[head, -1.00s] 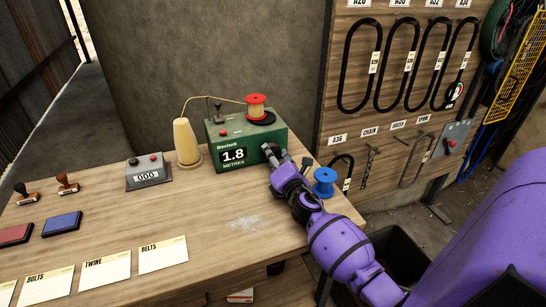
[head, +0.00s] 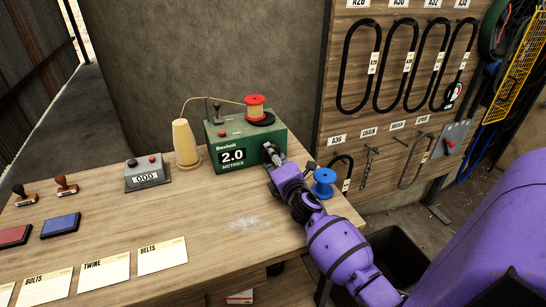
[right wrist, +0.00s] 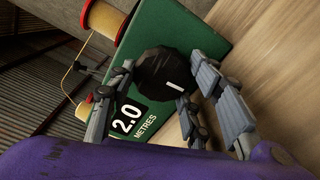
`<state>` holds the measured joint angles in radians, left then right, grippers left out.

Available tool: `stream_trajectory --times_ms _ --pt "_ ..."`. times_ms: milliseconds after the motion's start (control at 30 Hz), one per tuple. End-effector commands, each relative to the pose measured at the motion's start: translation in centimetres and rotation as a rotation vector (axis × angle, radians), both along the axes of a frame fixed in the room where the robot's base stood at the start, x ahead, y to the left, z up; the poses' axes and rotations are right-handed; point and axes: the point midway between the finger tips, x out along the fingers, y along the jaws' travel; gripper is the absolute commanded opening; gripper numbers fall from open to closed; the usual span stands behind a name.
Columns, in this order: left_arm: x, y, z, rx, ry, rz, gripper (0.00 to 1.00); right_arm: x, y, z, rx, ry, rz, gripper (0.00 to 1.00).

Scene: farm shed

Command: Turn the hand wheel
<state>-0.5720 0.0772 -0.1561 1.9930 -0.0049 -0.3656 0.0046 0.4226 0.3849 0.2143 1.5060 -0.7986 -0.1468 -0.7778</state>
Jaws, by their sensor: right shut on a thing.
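The green measuring box (head: 230,135) stands on the bench and its display reads 2.0 metres. The black hand wheel (right wrist: 160,76) is on its front face, with a short white mark showing. My right gripper (head: 274,156) is at the wheel, which it mostly hides in the head view. In the right wrist view, the fingers (right wrist: 150,92) lie around the wheel's rim and are shut on it. A red spool (head: 256,107) with tan twine sits on top of the box, and twine runs to it from the cream cone (head: 184,142). My left gripper is not in view.
A blue spool (head: 323,182) stands close beside my right gripper. A grey counter (head: 147,174) reading 000, two stamps, ink pads and paper cards lie on the left of the bench (head: 205,215). The bench's middle is clear. A tool board (head: 400,100) stands behind on the right.

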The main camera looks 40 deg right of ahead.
Motion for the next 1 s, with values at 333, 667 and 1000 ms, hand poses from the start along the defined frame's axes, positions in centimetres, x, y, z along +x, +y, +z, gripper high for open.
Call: stream_trajectory --times_ms 333,667,1000 --pt "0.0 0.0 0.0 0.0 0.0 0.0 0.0 0.0 0.0 0.2 -0.002 -0.003 0.001 0.63" --pt "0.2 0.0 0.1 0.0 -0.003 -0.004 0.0 -1.2 0.2 0.0 -0.003 0.001 0.0 0.63" --pt "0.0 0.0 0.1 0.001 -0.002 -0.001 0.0 -8.0 1.9 0.0 -0.001 0.0 0.0 0.63"
